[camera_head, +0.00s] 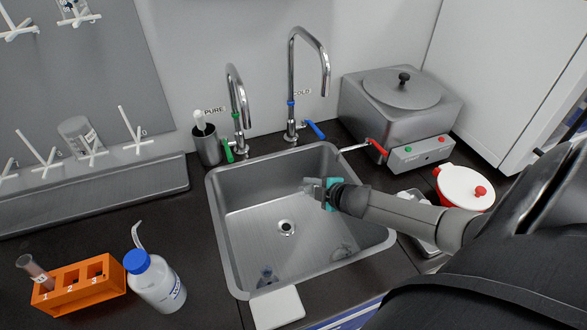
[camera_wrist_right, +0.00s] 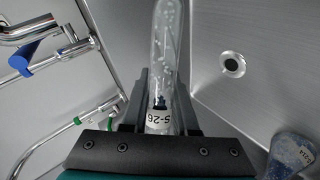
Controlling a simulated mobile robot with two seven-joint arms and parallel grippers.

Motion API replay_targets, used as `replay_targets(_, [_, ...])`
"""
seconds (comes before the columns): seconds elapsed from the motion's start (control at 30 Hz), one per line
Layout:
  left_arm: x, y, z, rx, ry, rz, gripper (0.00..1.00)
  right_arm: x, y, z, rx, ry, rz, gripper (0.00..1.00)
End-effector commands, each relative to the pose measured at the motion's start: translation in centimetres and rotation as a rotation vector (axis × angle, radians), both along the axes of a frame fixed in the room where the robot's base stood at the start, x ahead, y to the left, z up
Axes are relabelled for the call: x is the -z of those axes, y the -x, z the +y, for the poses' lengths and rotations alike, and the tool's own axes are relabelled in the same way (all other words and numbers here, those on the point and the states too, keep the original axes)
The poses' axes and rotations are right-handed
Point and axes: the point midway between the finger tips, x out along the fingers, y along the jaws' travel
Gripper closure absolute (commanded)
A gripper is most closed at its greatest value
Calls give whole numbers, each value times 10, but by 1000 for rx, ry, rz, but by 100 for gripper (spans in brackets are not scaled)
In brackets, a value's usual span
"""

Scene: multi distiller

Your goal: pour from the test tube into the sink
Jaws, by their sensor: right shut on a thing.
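My right gripper (camera_head: 318,190) reaches in from the right and hangs over the right half of the metal sink (camera_head: 250,235). It is shut on a clear glass test tube (camera_wrist_right: 166,45), which extends from the jaws in the right wrist view. The tube has pale specks or drops inside and a label that appears upside down. In the head view the tube is small and hard to make out, so its tilt and contents are unclear. The round drain (camera_head: 286,228) shows below and left of the gripper. My left gripper is not in view.
Glassware with bluish contents (camera_wrist_right: 291,156) shows in the right wrist view. Two taps (camera_head: 238,110) stand behind the sink. An orange rack (camera_head: 82,283) with a tube (camera_head: 34,270) and a wash bottle (camera_head: 156,283) stand left. A metal bath (camera_head: 402,105) stands back right.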

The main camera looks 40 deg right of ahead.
Motion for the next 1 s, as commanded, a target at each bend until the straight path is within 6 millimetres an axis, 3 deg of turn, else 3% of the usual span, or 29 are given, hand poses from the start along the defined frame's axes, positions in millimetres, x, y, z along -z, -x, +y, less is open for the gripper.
replay_targets(1.0, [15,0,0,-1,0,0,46,6,-3,0,0,137,2,100])
